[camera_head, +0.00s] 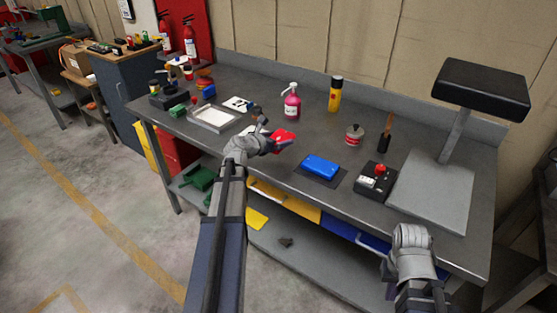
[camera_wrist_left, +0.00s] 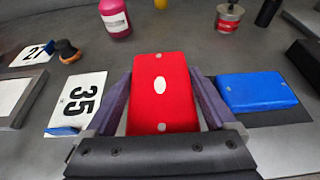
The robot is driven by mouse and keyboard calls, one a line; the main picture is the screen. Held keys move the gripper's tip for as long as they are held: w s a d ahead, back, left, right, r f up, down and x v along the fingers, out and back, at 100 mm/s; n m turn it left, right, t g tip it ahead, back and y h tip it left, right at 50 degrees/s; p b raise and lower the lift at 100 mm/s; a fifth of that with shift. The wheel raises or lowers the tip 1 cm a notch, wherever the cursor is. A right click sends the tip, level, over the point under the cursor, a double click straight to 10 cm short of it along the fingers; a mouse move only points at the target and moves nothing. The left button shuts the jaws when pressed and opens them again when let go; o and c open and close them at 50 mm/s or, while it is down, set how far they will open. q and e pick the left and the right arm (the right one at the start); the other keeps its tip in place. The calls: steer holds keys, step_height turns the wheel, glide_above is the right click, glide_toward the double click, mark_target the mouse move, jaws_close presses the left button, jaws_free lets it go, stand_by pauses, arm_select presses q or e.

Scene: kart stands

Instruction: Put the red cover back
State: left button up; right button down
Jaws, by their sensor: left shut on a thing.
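The red cover (camera_head: 284,137) is in my left gripper (camera_head: 275,143), above the workbench near its front edge. In the left wrist view the red cover (camera_wrist_left: 161,92), a flat rounded block with a white oval on top, sits between the two fingers of my left gripper (camera_wrist_left: 165,108), which is shut on it. A blue block (camera_head: 321,166) of similar shape lies on a dark mat (camera_head: 304,181) to the right; it also shows in the left wrist view (camera_wrist_left: 257,92). My right gripper (camera_head: 412,242) is at the bench's front right; its fingers cannot be made out.
A pink pump bottle (camera_head: 291,104), a yellow bottle (camera_head: 335,95) and a round tin (camera_head: 354,135) stand towards the back. A box with a red button (camera_head: 376,181) is right of the blue block. White number cards (camera_wrist_left: 76,102) and a tray (camera_head: 213,118) lie left.

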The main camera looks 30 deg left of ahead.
mark_target(278, 158)
arm_select(q)
steer(key=shift+f+b, duration=2.6)
steer(key=shift+f, duration=0.65)
steer(key=shift+r, duration=0.15)
steer(key=o, duration=1.2)
